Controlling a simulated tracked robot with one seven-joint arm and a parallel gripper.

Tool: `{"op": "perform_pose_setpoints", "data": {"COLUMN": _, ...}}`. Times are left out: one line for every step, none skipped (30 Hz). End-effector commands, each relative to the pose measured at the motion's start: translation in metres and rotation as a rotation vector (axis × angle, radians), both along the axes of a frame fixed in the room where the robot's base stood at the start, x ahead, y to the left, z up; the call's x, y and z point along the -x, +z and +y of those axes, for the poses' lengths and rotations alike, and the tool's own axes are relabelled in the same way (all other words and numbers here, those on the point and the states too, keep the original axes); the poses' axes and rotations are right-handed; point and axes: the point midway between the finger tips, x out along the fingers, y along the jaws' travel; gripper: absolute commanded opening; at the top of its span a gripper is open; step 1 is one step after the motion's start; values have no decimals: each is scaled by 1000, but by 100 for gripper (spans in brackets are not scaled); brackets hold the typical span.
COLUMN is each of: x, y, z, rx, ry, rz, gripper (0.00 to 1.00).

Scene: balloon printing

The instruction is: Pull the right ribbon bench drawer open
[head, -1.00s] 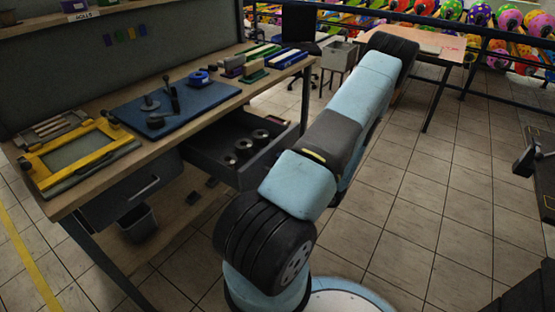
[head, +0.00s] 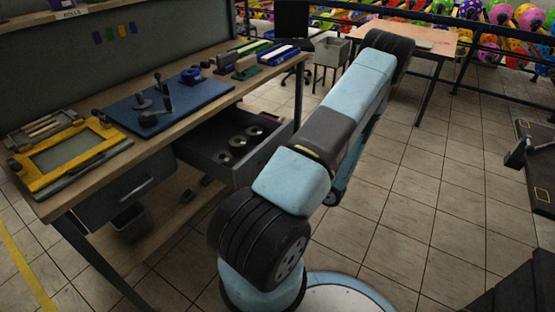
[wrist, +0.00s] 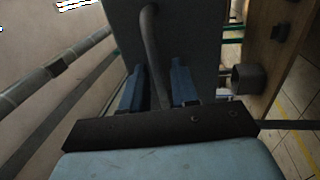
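The ribbon bench (head: 215,100) stands at the left in the head view. Its right drawer (head: 215,166) is pulled well out and shows several rolls inside. In the wrist view the grey drawer front (wrist: 195,35) fills the upper middle, with its curved bar handle (wrist: 150,45) running down between the blue fingers. My gripper (wrist: 158,85) is closed in around the handle, one finger on each side with little gap. In the head view my gripper is hidden behind my arm and the drawer.
The left drawer (head: 130,195) is shut. A bin (head: 130,222) stands beneath the bench. A yellow frame (head: 65,160) and a blue mat (head: 165,108) lie on the bench top. Another table (head: 425,40) stands further back.

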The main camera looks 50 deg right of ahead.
Motion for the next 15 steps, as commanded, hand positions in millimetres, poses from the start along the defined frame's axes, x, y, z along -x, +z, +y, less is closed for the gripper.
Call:
{"op": "perform_pose_setpoints", "data": {"x": 9, "y": -2, "z": -1, "rx": -1, "ry": -3, "rz": 0, "gripper": 29}}
{"op": "perform_pose_setpoints", "data": {"x": 15, "y": -3, "z": -1, "rx": -1, "ry": -4, "rz": 0, "gripper": 29}}
{"op": "perform_pose_setpoints", "data": {"x": 23, "y": -5, "z": -2, "rx": -1, "ry": -5, "rz": 1, "gripper": 29}}
{"op": "perform_pose_setpoints", "data": {"x": 29, "y": -6, "z": -3, "rx": -1, "ry": -4, "rz": 0, "gripper": 29}}
{"op": "perform_pose_setpoints", "data": {"x": 35, "y": -8, "z": -3, "rx": -1, "ry": -4, "rz": 1, "gripper": 29}}
{"op": "perform_pose_setpoints", "data": {"x": 43, "y": -9, "z": -4, "rx": -1, "ry": -4, "rz": 2, "gripper": 29}}
{"op": "perform_pose_setpoints", "data": {"x": 49, "y": -10, "z": -4, "rx": -1, "ry": -4, "rz": 1, "gripper": 29}}
{"op": "perform_pose_setpoints", "data": {"x": 54, "y": -12, "z": -5, "rx": 0, "ry": -5, "rz": 1, "gripper": 29}}
{"op": "perform_pose_setpoints", "data": {"x": 62, "y": -13, "z": -5, "rx": -1, "ry": -4, "rz": 1, "gripper": 29}}
{"op": "perform_pose_setpoints", "data": {"x": 68, "y": -14, "z": -6, "rx": -1, "ry": -4, "rz": 2, "gripper": 29}}
{"op": "perform_pose_setpoints", "data": {"x": 73, "y": -15, "z": -6, "rx": -1, "ry": -4, "rz": 2, "gripper": 29}}
{"op": "perform_pose_setpoints", "data": {"x": 80, "y": -17, "z": -7, "rx": 0, "ry": -3, "rz": 2, "gripper": 29}}
{"op": "perform_pose_setpoints", "data": {"x": 85, "y": -18, "z": -7, "rx": -2, "ry": -4, "rz": 2, "gripper": 29}}
{"op": "perform_pose_setpoints", "data": {"x": 90, "y": -19, "z": -7, "rx": -2, "ry": -4, "rz": 2, "gripper": 29}}
{"op": "perform_pose_setpoints", "data": {"x": 95, "y": -20, "z": -7, "rx": -1, "ry": -2, "rz": 1, "gripper": 29}}
